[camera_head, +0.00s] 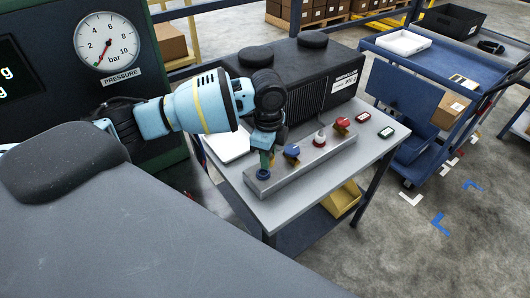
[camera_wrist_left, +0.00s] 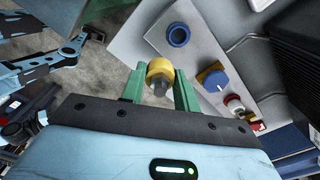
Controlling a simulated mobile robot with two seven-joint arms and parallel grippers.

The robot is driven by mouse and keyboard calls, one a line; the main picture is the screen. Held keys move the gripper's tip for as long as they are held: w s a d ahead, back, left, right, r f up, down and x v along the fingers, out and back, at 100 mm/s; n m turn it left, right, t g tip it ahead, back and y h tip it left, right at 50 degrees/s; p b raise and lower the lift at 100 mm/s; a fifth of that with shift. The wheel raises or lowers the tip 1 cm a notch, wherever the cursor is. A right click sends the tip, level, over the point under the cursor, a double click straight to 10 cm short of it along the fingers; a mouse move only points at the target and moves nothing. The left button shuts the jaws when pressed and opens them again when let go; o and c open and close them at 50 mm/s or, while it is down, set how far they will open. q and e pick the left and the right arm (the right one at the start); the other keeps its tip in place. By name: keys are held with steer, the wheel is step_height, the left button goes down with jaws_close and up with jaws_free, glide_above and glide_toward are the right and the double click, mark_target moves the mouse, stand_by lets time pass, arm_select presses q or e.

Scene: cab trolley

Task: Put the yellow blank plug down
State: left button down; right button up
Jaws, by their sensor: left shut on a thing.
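The yellow blank plug (camera_wrist_left: 160,69) is held between the green fingers of my left gripper (camera_wrist_left: 160,88) in the left wrist view. A dark stub shows at its middle. In the head view my left gripper (camera_head: 267,157) points down over the left end of a grey block (camera_head: 300,170) on the table, and I cannot make out the plug clearly there. A blue ring (camera_head: 263,173) sits at that end of the block. In the wrist view the blue ring (camera_wrist_left: 178,35) shows beyond the plug, apart from it in the picture. My right gripper is not in view.
Blue (camera_head: 292,151), white (camera_head: 320,137) and red (camera_head: 342,123) fittings stand along the block. A black ribbed unit (camera_head: 325,87) stands behind. The grey tabletop (camera_head: 345,165) is clear in front of the block. A blue trolley (camera_head: 420,100) stands to the right.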

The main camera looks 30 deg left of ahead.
arm_select(q)
steer(key=s+d+r+n, duration=0.4)
steer(key=s+n, duration=0.4)
steer(key=n, duration=0.8)
steer(key=shift+s+d, duration=0.15)
steer(key=shift+d, duration=0.55)
